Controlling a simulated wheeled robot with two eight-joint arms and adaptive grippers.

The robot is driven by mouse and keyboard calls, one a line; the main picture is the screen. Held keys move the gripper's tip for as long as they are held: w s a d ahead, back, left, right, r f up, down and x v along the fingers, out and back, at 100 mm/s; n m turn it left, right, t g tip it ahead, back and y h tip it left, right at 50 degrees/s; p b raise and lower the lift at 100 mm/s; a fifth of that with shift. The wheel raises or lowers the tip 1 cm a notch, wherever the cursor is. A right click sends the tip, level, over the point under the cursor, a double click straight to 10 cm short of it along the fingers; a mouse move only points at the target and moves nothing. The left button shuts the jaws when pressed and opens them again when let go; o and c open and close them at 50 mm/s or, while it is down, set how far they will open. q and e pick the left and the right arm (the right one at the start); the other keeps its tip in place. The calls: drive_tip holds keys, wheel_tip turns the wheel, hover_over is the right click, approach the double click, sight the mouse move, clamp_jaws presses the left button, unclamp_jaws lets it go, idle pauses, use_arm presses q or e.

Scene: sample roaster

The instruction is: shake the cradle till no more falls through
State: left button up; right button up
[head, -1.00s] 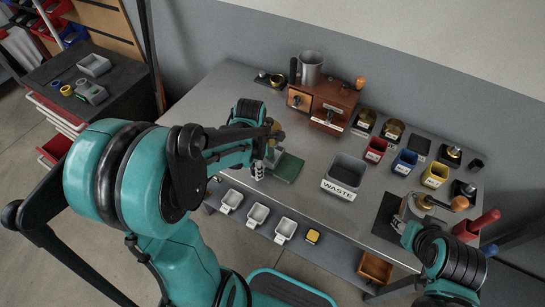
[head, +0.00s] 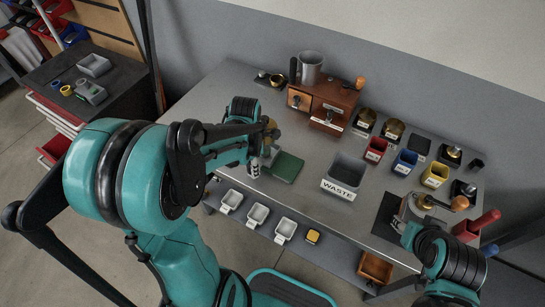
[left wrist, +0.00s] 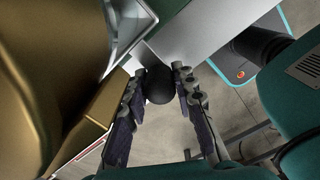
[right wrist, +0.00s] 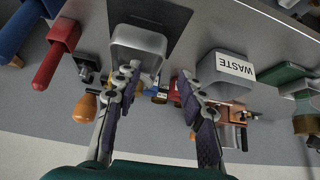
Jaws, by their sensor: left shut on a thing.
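My left gripper (left wrist: 160,78) is shut on a round black knob (left wrist: 159,88) in the left wrist view. A large brass-coloured body (left wrist: 50,60) fills the left of that view, close beside the fingers. In the head view my left gripper (head: 255,167) is at the table's front left, by a green pad (head: 287,167); a brass part (head: 271,129) shows just behind it. The arm hides much of this spot, and I cannot tell whether anything is falling. My right gripper (right wrist: 158,88) is open and empty in the right wrist view, over the right side of the table.
A grey WASTE bin (head: 347,172) stands mid-table. Red (head: 375,150), blue (head: 404,161) and yellow (head: 434,175) bins are at the right. A wooden drawer box (head: 325,100) stands at the back. Several pale trays (head: 257,214) sit below the front edge.

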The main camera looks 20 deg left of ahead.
use_arm(q)
drive_tip(key=shift+d, duration=1.4)
drive_tip(key=o, duration=1.1)
drive_tip(key=shift+r, duration=0.1)
wheel_tip(320, 180, up, 8)
drive_tip(key=p, duration=0.6)
drive_tip(key=shift+s+p, duration=0.1)
drive_tip(key=shift+p, duration=0.25)
